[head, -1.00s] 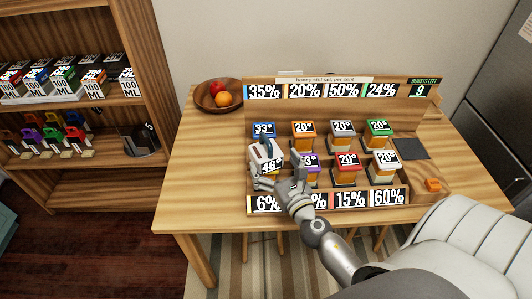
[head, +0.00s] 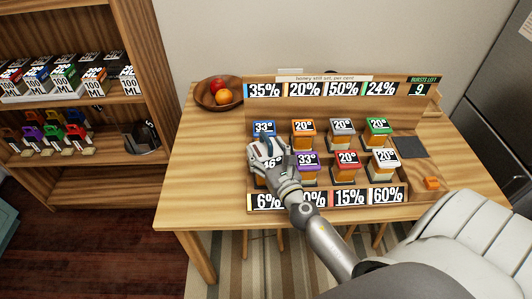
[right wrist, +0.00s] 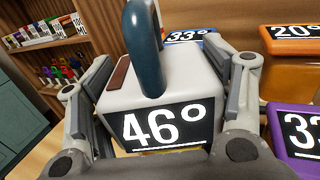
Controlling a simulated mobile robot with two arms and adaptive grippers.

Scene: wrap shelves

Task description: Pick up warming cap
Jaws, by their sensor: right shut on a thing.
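The warming cap is a pale grey block with a dark blue loop handle and a black "46°" label. In the right wrist view the warming cap (right wrist: 180,85) fills the middle, with my right gripper's (right wrist: 165,100) fingers on both its sides. In the head view my right gripper (head: 267,150) is over the cap at the front left of the rack and hides most of it; part of the "46°" label shows. The gripper is shut on the cap. A little amber shows under the cap's lower edge in the wrist view. My left gripper is not in view.
The wooden rack (head: 330,118) holds several jars with coloured lids, among them blue "33°" (head: 264,128) and purple "33°" (head: 307,160) close beside the cap. A fruit bowl (head: 207,100) stands behind left. The table's left part is clear.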

